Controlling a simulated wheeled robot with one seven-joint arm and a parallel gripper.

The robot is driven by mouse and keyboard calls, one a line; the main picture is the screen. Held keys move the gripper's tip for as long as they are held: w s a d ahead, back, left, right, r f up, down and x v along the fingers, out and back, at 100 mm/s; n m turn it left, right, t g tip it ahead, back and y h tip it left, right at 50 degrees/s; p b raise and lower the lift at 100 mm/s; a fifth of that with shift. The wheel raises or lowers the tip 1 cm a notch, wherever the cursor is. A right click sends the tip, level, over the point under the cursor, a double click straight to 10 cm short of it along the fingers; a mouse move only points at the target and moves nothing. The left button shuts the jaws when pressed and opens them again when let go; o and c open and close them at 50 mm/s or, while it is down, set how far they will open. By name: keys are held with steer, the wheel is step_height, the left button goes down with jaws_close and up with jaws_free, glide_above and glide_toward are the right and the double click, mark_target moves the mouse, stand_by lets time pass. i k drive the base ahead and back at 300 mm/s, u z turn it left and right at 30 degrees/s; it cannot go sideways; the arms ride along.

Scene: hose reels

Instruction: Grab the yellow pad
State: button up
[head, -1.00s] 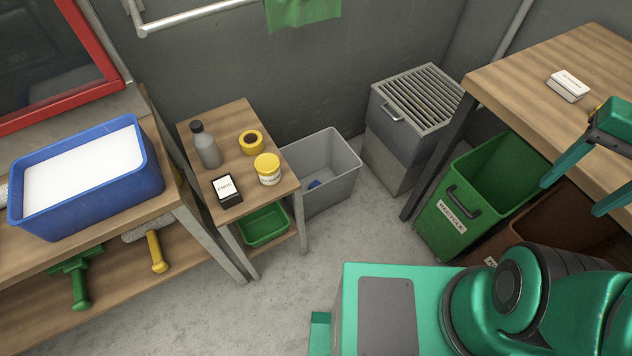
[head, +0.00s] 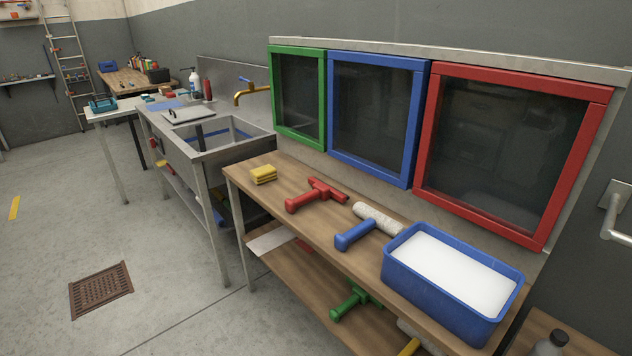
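A yellow pad (head: 263,174), block-shaped with what look like stacked layers, lies near the left end of the wooden bench (head: 290,191). Nothing touches it. A red-handled tool (head: 316,194) lies just to its right on the same bench top. My gripper is outside the head view now, so its opening and its place relative to the pad do not show.
A blue tub of white material (head: 450,283) and a blue-handled roller (head: 368,226) share the bench. Red, blue and green frames (head: 298,97) stand behind it. A metal sink (head: 205,145) adjoins on the left. Floor in front is open, with a drain grate (head: 101,290).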

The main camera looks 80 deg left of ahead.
mark_target(266, 172)
steer(key=u, duration=2.5)
steer(key=i, duration=0.15)
steer(key=u, duration=1.25)
steer(key=i, duration=0.95)
steer(key=u, duration=0.55)
steer(key=i, duration=1.15)
steer(key=z, duration=0.75)
steer(key=i, duration=0.9)
steer(key=z, duration=0.7)
